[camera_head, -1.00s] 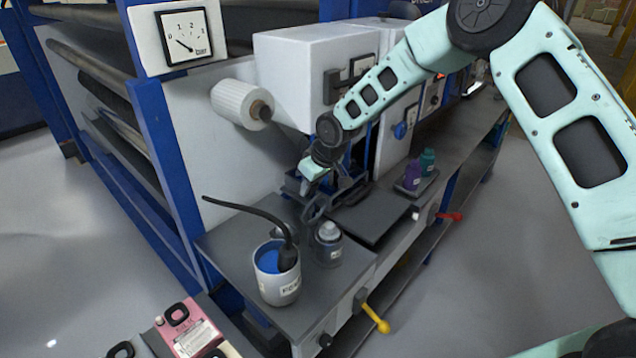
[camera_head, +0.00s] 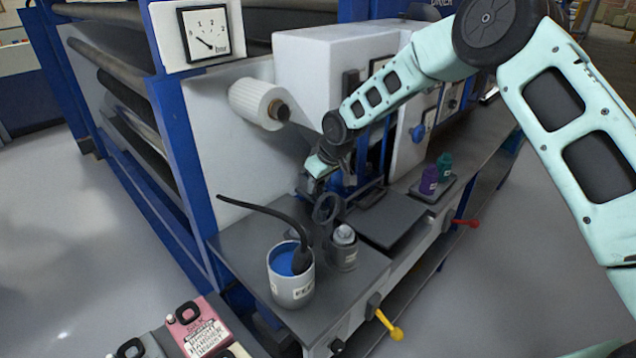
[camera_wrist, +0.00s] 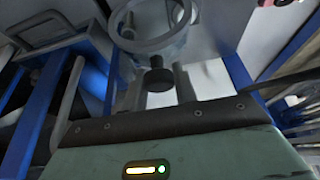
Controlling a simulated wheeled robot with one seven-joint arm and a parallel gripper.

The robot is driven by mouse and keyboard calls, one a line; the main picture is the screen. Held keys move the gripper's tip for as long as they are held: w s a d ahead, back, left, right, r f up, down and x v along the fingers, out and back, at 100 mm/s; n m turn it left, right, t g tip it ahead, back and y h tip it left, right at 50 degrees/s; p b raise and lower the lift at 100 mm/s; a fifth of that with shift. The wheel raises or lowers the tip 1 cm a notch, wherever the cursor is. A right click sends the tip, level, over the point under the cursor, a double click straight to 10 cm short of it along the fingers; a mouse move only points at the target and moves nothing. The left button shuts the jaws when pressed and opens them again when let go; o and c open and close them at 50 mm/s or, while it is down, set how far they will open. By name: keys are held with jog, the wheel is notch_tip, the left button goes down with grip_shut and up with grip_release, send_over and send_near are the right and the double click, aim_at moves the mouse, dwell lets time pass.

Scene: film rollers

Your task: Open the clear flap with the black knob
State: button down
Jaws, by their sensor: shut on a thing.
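The black knob (camera_wrist: 157,78) shows in the middle of the wrist view, in front of a see-through rounded part (camera_wrist: 152,42) that looks like the clear flap. In the head view my gripper (camera_head: 320,172) is low in front of the machine's blue frame, just above a dark ring (camera_head: 327,207). There the wrist hides the knob, and I cannot make out the flap.
A cup of blue ink (camera_head: 291,285) with a black hose, and a grey bottle (camera_head: 344,248), stand close below my gripper. A dark flat plate (camera_head: 392,220) lies to the right. Purple (camera_head: 428,180) and green bottles (camera_head: 445,166) stand beyond it. A white roll (camera_head: 258,104) juts out at upper left.

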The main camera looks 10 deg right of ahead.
jog(key=c, duration=1.1)
grip_release()
jog(key=shift+f, duration=0.1)
jog(key=shift+c, duration=0.2)
jog(key=b+v, duration=0.4)
jog(key=v, duration=1.3)
jog(key=shift+r, duration=0.25)
jog(key=s+a+f+n+g+h, duration=0.1)
jog(key=s+a, duration=0.2)
jog(key=s, duration=0.8)
jog(key=s+a+f+g, duration=0.1)
jog(key=s+a, duration=0.2)
jog(key=s, duration=0.8)
jog(key=s+d+f+g, duration=0.1)
jog(key=s+d+f, duration=0.1)
jog(key=s, duration=0.6)
jog(key=s+d+f+h, duration=0.1)
jog(key=s+d, duration=0.1)
jog(key=s, duration=0.7)
jog(key=shift+s+d+f+g, duration=0.25)
jog(key=shift+s+f+g, duration=0.05)
jog(key=shift+f+g, duration=0.1)
